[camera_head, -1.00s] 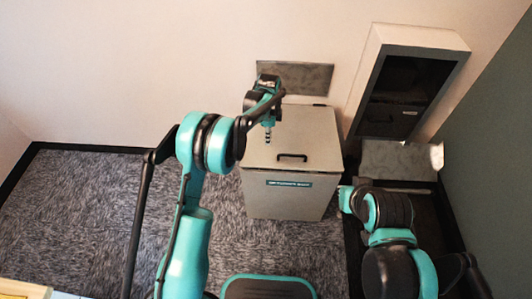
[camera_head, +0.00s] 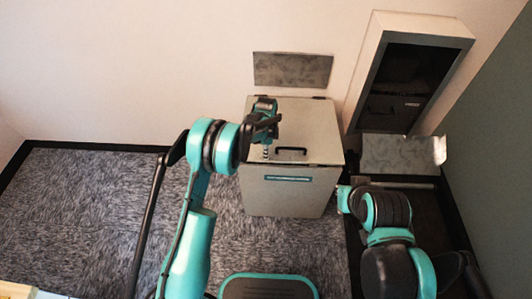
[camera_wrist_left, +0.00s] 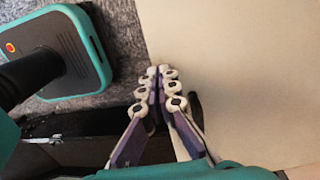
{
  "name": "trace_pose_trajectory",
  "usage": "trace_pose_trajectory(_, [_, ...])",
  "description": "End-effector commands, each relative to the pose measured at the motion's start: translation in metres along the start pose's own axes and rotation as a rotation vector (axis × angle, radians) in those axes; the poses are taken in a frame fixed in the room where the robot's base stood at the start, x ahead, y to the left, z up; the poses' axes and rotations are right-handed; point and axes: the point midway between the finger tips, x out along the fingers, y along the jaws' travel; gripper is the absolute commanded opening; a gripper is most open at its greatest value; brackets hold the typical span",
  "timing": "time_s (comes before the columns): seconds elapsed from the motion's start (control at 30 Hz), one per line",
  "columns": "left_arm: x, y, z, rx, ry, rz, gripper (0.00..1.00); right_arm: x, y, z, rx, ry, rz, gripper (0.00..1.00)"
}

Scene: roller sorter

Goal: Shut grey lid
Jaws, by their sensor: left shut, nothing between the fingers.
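The grey lid (camera_head: 310,127) lies on top of the grey box (camera_head: 305,200) and looks flat, flush with the rim. A dark handle (camera_head: 291,149) sits near its front edge. My left gripper (camera_head: 266,153) is shut and empty, over the lid's front left part beside the handle. In the left wrist view, the shut fingertips (camera_wrist_left: 160,70) point over a broad pale surface (camera_wrist_left: 240,70), which seems to be the lid. I cannot tell whether they touch it. My right gripper (camera_head: 344,199) is by the box's right side; its fingers are not clear.
A tall cabinet (camera_head: 455,40) with a dark opening stands against the wall at the back right. A grey panel (camera_head: 292,70) is on the wall behind the box. A pale sloped plate (camera_head: 395,153) is at right. Carpet (camera_head: 90,210) is free at left.

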Motion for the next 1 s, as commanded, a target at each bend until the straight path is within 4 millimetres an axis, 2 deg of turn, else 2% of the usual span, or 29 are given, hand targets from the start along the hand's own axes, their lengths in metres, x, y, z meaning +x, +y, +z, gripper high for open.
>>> trace_pose_trajectory(0.27, [0.004,0.000,0.000,0.000,0.000,-0.006,0.00,0.002,0.000,0.001,0.000,0.000,0.000,0.00])
trace_pose_trajectory(0.43, [0.035,-0.001,0.000,0.000,-0.001,-0.068,0.00,0.017,0.000,0.012,0.000,0.000,0.000,0.00])
trace_pose_trajectory(0.57, [0.048,-0.001,0.000,0.000,0.000,-0.105,0.00,0.022,0.000,0.016,0.000,0.000,0.000,0.00])
trace_pose_trajectory(1.0, [0.046,0.001,-0.002,0.000,0.000,-0.105,0.00,0.019,0.000,0.014,0.000,0.000,0.000,0.00])
